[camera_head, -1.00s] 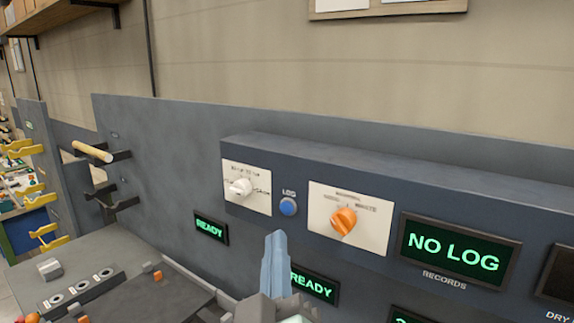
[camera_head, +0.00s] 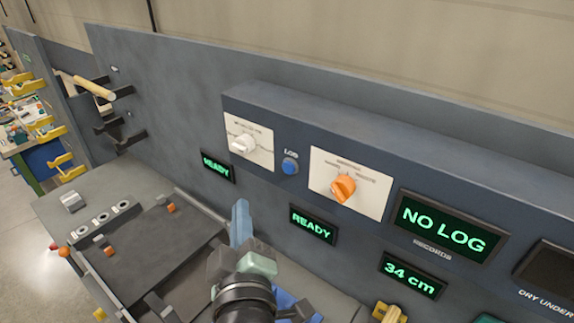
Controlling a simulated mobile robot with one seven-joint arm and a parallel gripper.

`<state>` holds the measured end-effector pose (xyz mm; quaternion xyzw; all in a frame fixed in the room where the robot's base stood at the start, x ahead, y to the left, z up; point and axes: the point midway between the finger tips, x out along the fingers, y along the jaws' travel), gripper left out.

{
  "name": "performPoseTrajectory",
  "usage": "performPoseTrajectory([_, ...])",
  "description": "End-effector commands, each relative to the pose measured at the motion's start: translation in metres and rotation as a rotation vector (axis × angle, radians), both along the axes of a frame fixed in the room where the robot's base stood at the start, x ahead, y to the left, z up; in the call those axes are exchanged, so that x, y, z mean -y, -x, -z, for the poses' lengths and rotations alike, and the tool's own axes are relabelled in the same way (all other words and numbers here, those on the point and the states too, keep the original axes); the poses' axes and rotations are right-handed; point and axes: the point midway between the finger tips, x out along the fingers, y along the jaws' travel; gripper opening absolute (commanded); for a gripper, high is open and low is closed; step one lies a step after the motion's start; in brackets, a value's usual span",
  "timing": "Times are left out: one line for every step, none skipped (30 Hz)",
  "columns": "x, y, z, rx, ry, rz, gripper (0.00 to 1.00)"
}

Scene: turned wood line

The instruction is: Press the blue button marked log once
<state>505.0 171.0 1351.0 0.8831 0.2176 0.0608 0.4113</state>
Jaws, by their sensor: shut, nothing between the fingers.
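The round blue button (camera_head: 290,166) sits on the dark control panel (camera_head: 262,104), under a white LOG label. It is between the white knob and the orange knob. My gripper (camera_head: 240,206) is shut and empty, with its light-blue fingers pointing up. In the picture its tips are below and left of the button, apart from it. The records display (camera_head: 450,229) reads NO LOG in green.
The white knob (camera_head: 243,144) is left of the button and the orange knob (camera_head: 343,188) is right. Two green READY displays (camera_head: 217,167) (camera_head: 313,224) and a 34 cm display (camera_head: 412,275) are lower. A wooden rod (camera_head: 94,88) rests on brackets at left.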

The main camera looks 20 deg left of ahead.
Motion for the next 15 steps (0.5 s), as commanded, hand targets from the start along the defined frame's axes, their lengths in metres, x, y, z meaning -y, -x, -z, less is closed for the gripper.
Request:
performPoseTrajectory([0.001, -0.002, 0.0, 0.0, 0.0, 0.001, 0.0])
performPoseTrajectory([0.001, -0.003, 0.0, 0.001, 0.0, 0.002, 0.0])
performPoseTrajectory([0.002, -0.006, 0.0, 0.0, 0.0, 0.003, 0.0])
performPoseTrajectory([0.003, -0.008, 0.0, 0.0, 0.0, 0.003, 0.0])
performPoseTrajectory([0.004, -0.011, 0.0, 0.001, 0.0, 0.003, 0.0])
performPoseTrajectory([0.005, -0.015, 0.0, 0.002, -0.001, 0.003, 0.0])
performPoseTrajectory([0.007, -0.019, 0.0, 0.002, 0.0, 0.003, 0.0])
performPoseTrajectory([0.008, -0.022, 0.0, 0.002, 0.0, 0.004, 0.0])
performPoseTrajectory([0.011, -0.028, -0.001, 0.002, -0.002, 0.004, 0.0])
performPoseTrajectory([0.013, -0.032, 0.0, 0.002, -0.001, 0.005, 0.0])
performPoseTrajectory([0.014, -0.036, 0.0, 0.002, -0.001, 0.005, 0.0])
performPoseTrajectory([0.016, -0.042, 0.0, 0.001, 0.0, 0.005, 0.0])
performPoseTrajectory([0.017, -0.046, 0.0, 0.002, 0.0, 0.004, 0.0])
performPoseTrajectory([0.019, -0.05, 0.0, 0.001, -0.001, 0.004, 0.0])
performPoseTrajectory([0.021, -0.055, 0.0, 0.002, 0.0, 0.004, 0.0])
